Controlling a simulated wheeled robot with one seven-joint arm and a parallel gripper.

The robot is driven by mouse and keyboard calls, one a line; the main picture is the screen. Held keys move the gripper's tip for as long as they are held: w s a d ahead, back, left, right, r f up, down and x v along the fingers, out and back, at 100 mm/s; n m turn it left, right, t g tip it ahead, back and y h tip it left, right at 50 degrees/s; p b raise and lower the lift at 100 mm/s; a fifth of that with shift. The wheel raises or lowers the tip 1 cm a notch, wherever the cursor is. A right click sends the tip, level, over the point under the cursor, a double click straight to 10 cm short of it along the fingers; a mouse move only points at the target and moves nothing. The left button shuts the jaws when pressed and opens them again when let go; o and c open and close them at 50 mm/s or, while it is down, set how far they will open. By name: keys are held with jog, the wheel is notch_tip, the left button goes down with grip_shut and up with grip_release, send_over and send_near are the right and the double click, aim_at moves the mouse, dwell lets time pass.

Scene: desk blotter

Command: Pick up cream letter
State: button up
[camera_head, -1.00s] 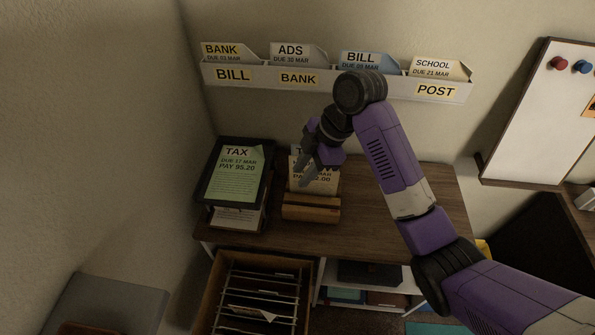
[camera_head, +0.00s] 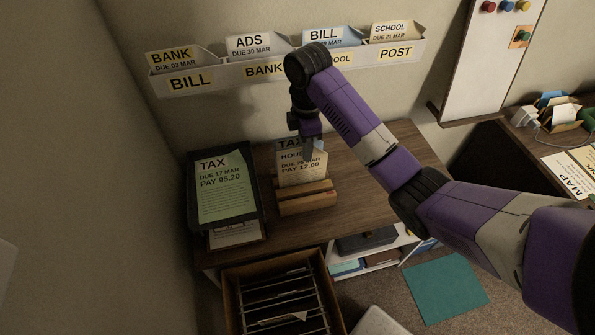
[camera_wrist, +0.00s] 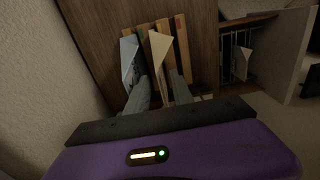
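The cream letter (camera_head: 302,172) stands upright in a wooden letter rack (camera_head: 307,203) on the desk; its visible print includes "PAY 12.00". Another letter marked TAX (camera_head: 287,144) stands behind it, partly hidden. In the wrist view, the cream letter (camera_wrist: 161,48) rises from the slotted rack with a pale blue letter (camera_wrist: 129,54) to its left. My gripper (camera_head: 309,150) points down at the letter's top edge. In the wrist view, its fingers (camera_wrist: 160,95) are apart, with the cream letter between them; contact is not clear.
A dark tray (camera_head: 196,204) with a green TAX sheet (camera_head: 222,190) lies left of the rack. A wall sorter (camera_head: 215,82) with several letters hangs above. An open drawer of hanging files (camera_head: 237,303) is below the desk front. Bare desk (camera_head: 372,182) lies right of the rack.

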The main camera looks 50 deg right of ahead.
aim_at(303, 163)
jog(key=shift+w+a+f, duration=0.1)
jog(key=shift+f, duration=1.7)
jog(key=shift+w+a+f, duration=0.1)
jog(key=shift+f, duration=1.65)
jog(key=shift+c, duration=0.5)
grip_shut()
